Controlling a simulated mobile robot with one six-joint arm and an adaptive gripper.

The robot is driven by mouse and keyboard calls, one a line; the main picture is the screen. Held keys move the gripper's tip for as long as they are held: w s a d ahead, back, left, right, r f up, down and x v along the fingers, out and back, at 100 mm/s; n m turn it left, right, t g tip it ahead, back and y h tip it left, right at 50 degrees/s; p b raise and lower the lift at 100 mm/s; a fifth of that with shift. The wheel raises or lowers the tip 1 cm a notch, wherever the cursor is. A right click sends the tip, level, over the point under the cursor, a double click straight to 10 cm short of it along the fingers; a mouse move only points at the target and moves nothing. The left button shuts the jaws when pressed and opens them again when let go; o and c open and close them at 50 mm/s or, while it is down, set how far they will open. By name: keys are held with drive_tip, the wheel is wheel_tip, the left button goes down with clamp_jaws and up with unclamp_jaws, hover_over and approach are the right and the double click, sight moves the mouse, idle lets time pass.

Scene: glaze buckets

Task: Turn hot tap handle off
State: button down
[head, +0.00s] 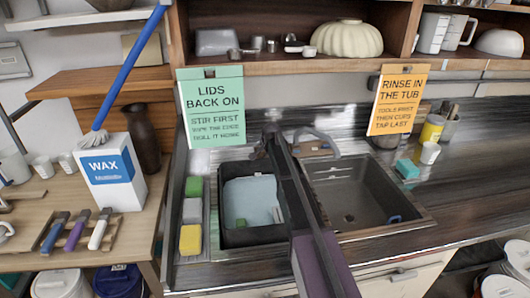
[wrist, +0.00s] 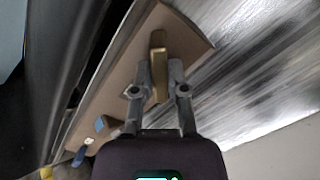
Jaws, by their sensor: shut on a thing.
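In the wrist view a brass-coloured lever handle (wrist: 158,42) stands on a tan plate (wrist: 196,32). My gripper (wrist: 160,72) is shut on this handle, one finger on each side of it. I see no hot mark on the brass handle. In the head view my gripper (head: 270,143) is at the back of the sink unit, left of the curved grey spout (head: 322,138). The handle is hidden there behind my gripper and arm.
A green "Lids back on" sign (head: 210,108) and an orange "Rinse in the tub" sign (head: 398,100) hang close on either side. Sponges (head: 191,238) line the left edge.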

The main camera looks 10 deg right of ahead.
drive_tip(key=m, duration=0.4)
drive_tip(key=shift+m+t, duration=0.3)
drive_tip(key=shift+m, duration=1.7)
drive_tip(key=c, duration=0.7)
unclamp_jaws()
drive_tip(key=shift+f, duration=0.1)
drive_tip(key=shift+o, duration=0.2)
drive_tip(key=shift+n, duration=0.3)
